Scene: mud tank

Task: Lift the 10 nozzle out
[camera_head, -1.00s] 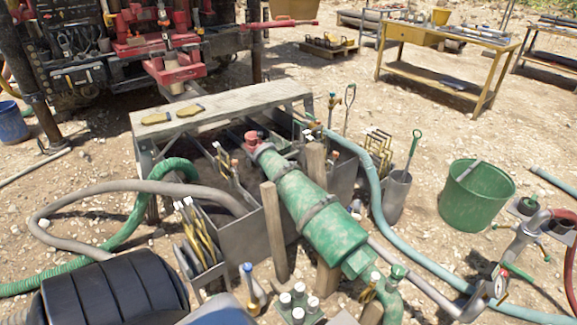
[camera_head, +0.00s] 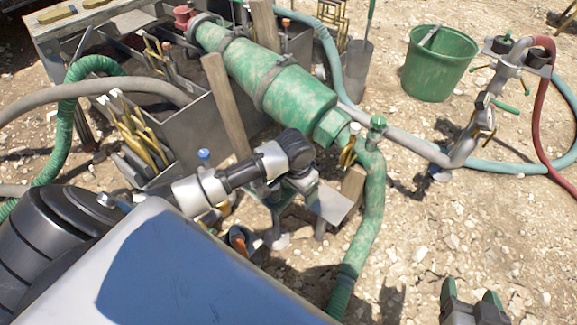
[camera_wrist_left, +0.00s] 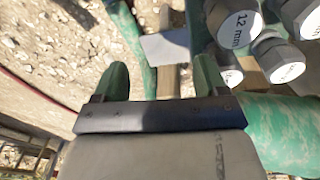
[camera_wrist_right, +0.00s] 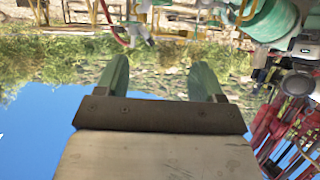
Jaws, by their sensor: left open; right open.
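In the left wrist view, several grey nozzles with white round caps stand close together at the top right. One cap (camera_wrist_left: 238,30) reads 12 mm; another nozzle cap (camera_wrist_left: 287,72) also seems to read 12 mm. I cannot make out a cap reading 10. My left gripper (camera_wrist_left: 162,75) is open and empty, with the nozzles just beside its right finger. In the head view my left arm reaches over the nozzles' place and hides most of it. My right gripper (camera_head: 470,293) is open and empty at the lower right, far from the nozzles.
A large green cylinder (camera_head: 285,90) lies tilted over the grey tank, beside wooden posts (camera_head: 226,105). A green hose (camera_head: 372,200) and a grey plate (camera_head: 335,204) are close to my left arm. A green bucket (camera_head: 438,65) stands upper right. The gravel at lower right is mostly free.

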